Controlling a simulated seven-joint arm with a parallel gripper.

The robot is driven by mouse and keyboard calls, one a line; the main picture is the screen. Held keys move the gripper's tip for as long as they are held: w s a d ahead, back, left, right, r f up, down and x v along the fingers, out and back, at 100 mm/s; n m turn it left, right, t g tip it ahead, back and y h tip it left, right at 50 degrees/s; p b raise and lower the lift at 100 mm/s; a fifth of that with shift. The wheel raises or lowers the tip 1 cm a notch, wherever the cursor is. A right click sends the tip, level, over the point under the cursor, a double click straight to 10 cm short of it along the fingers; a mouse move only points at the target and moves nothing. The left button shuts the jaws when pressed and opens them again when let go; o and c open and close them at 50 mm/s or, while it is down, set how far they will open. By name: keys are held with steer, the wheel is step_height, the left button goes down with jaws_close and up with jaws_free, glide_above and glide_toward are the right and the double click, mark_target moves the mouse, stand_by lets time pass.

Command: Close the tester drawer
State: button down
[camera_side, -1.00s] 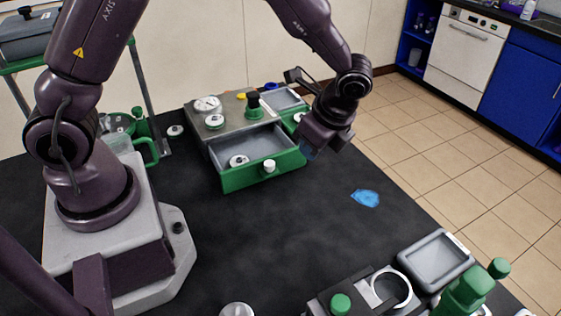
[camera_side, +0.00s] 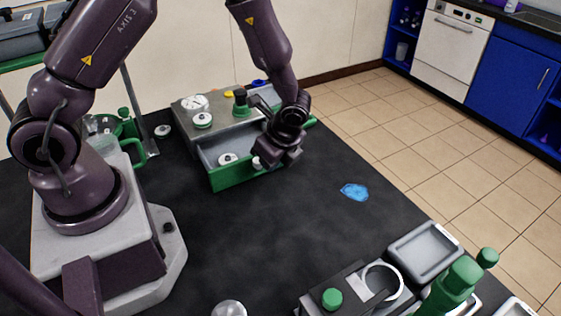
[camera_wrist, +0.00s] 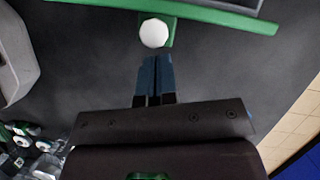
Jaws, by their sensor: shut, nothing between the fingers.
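The tester (camera_side: 212,137) is a grey-topped box at the back of the table, with a gauge and green-and-white caps on top. Its drawer (camera_side: 228,179) has a green front and stands pulled open, with a white disc-shaped piece (camera_side: 228,159) inside. My gripper (camera_wrist: 155,57) is shut and empty. Its blue fingertips lie just in front of the knob, and I cannot tell if they touch it.
A blue patch (camera_side: 355,192) lies on the black table to the right. A grey tray (camera_side: 425,250) and green-capped bottles (camera_side: 458,283) stand at the front right. The table in front of the drawer is clear.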

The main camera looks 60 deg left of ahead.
steer(key=shift+a, duration=0.25)
glide_above(246, 153)
stand_by(0.4)
